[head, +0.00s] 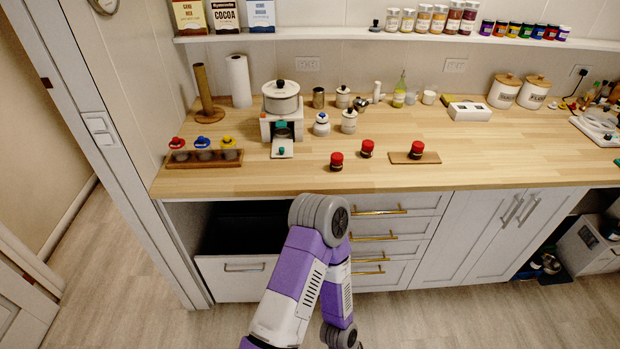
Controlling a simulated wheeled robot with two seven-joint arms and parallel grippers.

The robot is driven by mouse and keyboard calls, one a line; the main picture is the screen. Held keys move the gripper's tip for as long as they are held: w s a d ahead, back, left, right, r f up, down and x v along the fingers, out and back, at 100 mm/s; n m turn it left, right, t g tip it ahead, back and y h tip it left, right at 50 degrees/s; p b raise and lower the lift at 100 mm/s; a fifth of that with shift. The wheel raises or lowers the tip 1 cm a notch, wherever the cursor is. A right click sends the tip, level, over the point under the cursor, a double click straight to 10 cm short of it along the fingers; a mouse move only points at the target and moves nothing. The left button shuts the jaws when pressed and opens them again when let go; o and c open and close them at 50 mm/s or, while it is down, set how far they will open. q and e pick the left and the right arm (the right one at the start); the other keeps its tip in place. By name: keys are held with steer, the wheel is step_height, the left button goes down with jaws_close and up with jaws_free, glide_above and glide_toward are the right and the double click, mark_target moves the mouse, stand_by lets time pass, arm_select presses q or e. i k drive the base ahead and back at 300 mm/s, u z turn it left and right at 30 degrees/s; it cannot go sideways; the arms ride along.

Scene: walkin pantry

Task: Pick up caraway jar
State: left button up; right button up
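Three small dark jars with red lids stand on the wooden counter (470,170). One jar (336,162) is near the front edge, and a second jar (367,149) is a little behind it to the right. The third jar (416,151) stands on a small wooden board (432,158). Their labels are too small to read, so I cannot tell which is the caraway jar. One purple and white arm of mine rises in front of the drawers, its elbow just below the counter edge. Neither gripper shows.
A wooden rack (192,162) holds jars with red, blue and yellow lids at the left. A white appliance with a pot (281,97) stands behind. More spice jars line the wall shelf (340,33). A drawer (238,277) below is pulled open. The counter's front middle is mostly clear.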

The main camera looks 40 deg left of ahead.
mark_target(336, 158)
steer(key=u, duration=1.5)
